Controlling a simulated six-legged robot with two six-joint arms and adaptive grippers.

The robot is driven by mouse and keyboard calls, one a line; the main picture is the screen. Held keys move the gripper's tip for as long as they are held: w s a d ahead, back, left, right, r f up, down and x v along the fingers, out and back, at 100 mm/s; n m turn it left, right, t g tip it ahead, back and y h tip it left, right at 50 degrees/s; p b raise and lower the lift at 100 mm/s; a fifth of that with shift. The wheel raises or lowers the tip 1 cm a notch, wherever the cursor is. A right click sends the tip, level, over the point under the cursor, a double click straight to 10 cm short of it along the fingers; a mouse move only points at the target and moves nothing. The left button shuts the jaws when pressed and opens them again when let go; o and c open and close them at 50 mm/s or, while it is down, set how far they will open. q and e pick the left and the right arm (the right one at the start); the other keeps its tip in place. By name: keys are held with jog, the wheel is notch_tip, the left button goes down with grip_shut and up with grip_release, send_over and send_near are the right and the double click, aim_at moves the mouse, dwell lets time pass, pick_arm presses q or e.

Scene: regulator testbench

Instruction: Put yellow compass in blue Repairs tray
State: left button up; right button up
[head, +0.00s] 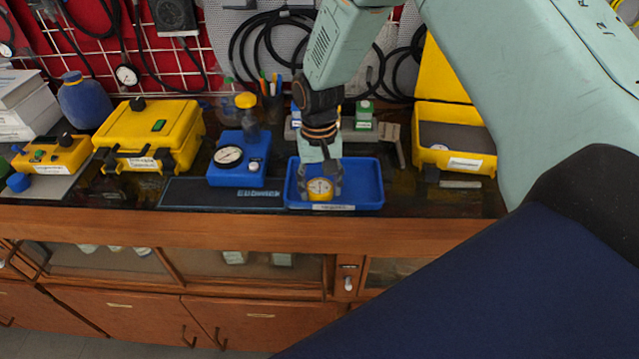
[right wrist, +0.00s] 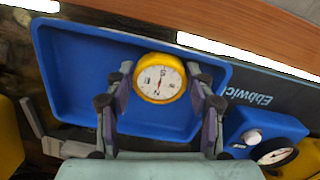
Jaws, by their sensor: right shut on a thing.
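The yellow compass (head: 320,188) has a round white dial and is between the fingers of my right gripper (head: 321,181), which is shut on it. In the right wrist view the compass (right wrist: 159,78) faces the camera, with a finger of the right gripper (right wrist: 158,84) on each side. The blue tray (head: 373,193) has a white label on its front. The compass is within the tray's outline, near its front left part; I cannot tell whether it touches the floor. The tray (right wrist: 70,38) looks otherwise empty. My left gripper is not in view.
A blue gauge box (head: 238,172) stands just left of the tray on a dark mat (head: 190,194). A yellow case (head: 150,140) is farther left. An open yellow case (head: 455,158) stands right. A pen cup (head: 271,104) is behind. The bench's front edge is close.

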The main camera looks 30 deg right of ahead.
aim_at(321, 189)
jog(key=shift+w+d+f, duration=0.15)
jog(key=shift+w+d, duration=0.1)
jog(key=shift+d, duration=0.1)
jog(key=o, duration=0.9)
jog(key=shift+d, duration=0.15)
jog(key=shift+o, duration=2.4)
jog(key=shift+s+a+r, duration=0.3)
jog(key=shift+a+r, duration=0.05)
jog(key=shift+a, duration=0.3)
jog(key=shift+w+d+f, duration=0.2)
jog(key=shift+w+d, duration=0.1)
jog(key=shift+d, duration=0.2)
notch_tip(321, 189, up, 11)
notch_tip(321, 189, down, 11)
jog(key=shift+s+a+r, duration=0.1)
jog(key=shift+a, duration=0.05)
jog(key=shift+a+r, duration=0.1)
jog(key=shift+r, duration=2.2)
